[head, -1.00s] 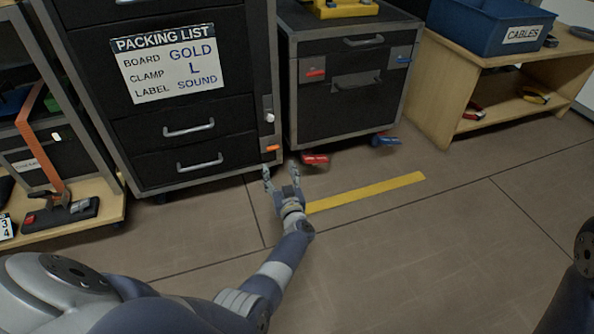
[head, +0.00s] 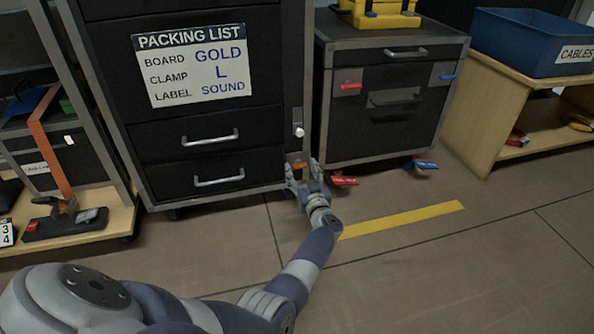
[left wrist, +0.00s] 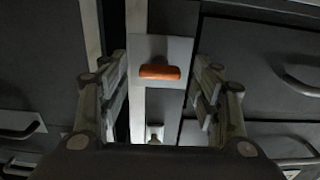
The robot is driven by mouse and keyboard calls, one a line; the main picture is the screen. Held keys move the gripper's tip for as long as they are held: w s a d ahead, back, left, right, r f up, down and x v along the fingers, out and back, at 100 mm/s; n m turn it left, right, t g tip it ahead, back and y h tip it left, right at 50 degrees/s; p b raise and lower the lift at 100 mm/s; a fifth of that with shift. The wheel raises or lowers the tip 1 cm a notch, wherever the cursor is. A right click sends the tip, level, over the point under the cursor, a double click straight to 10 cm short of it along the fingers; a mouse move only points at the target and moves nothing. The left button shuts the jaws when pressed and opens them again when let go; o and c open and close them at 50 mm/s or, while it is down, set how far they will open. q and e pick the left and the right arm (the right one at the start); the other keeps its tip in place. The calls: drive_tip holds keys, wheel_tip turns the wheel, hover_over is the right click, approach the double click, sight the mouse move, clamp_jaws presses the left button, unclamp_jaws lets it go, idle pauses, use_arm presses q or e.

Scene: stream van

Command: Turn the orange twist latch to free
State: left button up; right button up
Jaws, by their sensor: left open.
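The orange twist latch (head: 299,165) sits low on the right front post of the black drawer cabinet (head: 205,112). In the left wrist view the latch (left wrist: 160,72) lies crosswise on a pale plate (left wrist: 160,50), ahead of and between my fingers. My left gripper (head: 304,172) is at the cabinet's lower right corner, just in front of the latch. It also shows in the left wrist view (left wrist: 160,95), open, with one finger on each side of the latch and a gap to it. My right gripper is not in view.
A blue cables bin (head: 525,45) is on a wooden shelf. A low wooden cart (head: 90,222) stands left. The floor in front is clear, with a yellow strip (head: 400,219).

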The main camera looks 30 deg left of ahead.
use_arm(q)
drive_tip(key=shift+w+a, duration=0.15)
drive_tip(key=c, duration=1.1)
drive_tip(key=shift+o, duration=0.2)
